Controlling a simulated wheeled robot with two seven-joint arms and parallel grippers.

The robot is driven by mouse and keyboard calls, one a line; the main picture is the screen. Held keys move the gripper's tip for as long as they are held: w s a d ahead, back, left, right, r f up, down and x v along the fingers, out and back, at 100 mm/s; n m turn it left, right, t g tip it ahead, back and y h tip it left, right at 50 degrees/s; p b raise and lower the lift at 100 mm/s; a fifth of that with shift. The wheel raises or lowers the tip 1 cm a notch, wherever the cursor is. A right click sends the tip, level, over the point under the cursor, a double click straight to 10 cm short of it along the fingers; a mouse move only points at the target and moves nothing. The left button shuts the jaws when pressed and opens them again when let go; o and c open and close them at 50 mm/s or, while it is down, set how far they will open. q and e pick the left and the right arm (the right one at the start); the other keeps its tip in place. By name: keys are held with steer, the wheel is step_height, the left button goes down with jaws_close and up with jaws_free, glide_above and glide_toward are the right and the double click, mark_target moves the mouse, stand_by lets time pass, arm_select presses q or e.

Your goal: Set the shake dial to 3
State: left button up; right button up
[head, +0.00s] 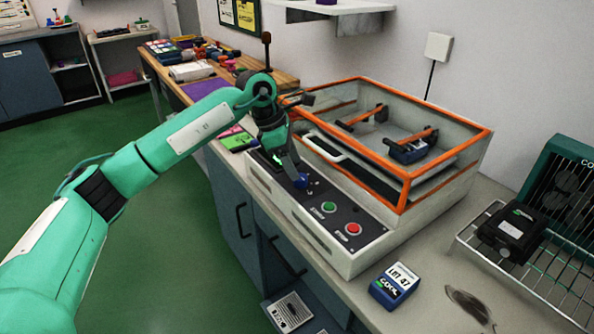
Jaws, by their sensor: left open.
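The shaker machine (375,262) is a pale box with a dark sloped control panel (315,222) along its front. I cannot tell whether the fingers touch the dial. The gripper partly hides the dial, and its scale and setting are too small to read. My right gripper is not in view.
An orange-framed clear cover (404,192) rises behind the panel, with a dark module (408,151) inside. A blue labelled box (394,285) stands on the counter to the right. A wire rack (545,272) holds a black module (511,231). A cluttered wooden bench (222,78) is behind.

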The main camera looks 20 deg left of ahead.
arm_select(q)
steer(key=w+v, duration=0.1)
steer(key=v, duration=0.9)
steer(key=shift+s, duration=0.5)
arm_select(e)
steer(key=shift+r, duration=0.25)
arm_select(q)
steer(key=shift+a, duration=0.1)
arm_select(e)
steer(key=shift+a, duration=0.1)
